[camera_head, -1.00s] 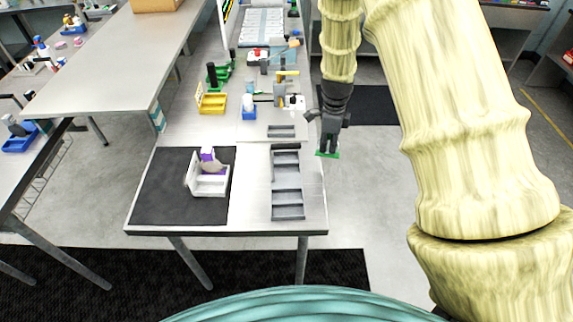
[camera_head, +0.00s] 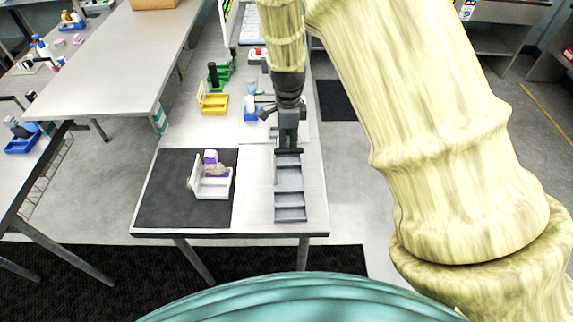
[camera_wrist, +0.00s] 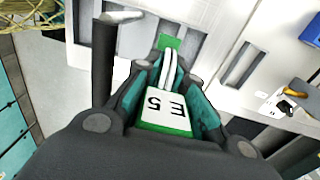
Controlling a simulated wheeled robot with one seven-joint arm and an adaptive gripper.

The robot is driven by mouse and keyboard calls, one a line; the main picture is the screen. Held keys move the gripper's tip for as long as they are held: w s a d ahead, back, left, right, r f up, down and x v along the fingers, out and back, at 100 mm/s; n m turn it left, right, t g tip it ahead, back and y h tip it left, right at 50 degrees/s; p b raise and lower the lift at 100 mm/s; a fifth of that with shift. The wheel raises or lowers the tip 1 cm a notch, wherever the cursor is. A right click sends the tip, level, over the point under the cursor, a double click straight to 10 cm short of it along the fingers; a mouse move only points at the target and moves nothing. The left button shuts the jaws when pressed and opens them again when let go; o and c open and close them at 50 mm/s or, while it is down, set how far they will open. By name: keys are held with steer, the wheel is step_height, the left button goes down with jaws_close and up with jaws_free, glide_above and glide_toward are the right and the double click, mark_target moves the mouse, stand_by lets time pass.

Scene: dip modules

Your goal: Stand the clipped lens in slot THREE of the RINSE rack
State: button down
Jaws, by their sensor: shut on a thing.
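My gripper (camera_head: 288,148) is over the back end of a long grey slotted rack (camera_head: 290,205) near the table's front right. In the wrist view my gripper (camera_wrist: 168,88) is shut on a green clip with a white label (camera_wrist: 167,108) reading "E 5" upside down. Pale, thin edge-on shapes, seemingly the lens (camera_wrist: 171,72), show between the fingers, with a green end beyond. The grey rack also shows behind the fingers in the wrist view (camera_wrist: 187,48). I cannot read any rack name or slot number, and the arm hides the rack's back end.
A white holder (camera_head: 213,188) with purple parts stands on a black mat (camera_head: 165,205) at left. A small grey tray (camera_wrist: 240,66) lies beside the rack.

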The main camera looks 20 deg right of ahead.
steer(key=shift+f+b, duration=3.95)
steer(key=shift+f, duration=1.7)
steer(key=shift+f, duration=0.25)
steer(key=c, duration=1.5)
jaws_free()
steer(key=shift+r, duration=0.1)
step_height(320, 180, up, 12)
steer(key=p, duration=0.9)
steer(key=shift+w+r, duration=0.15)
steer(key=shift+r, duration=0.05)
steer(key=shift+f, duration=0.1)
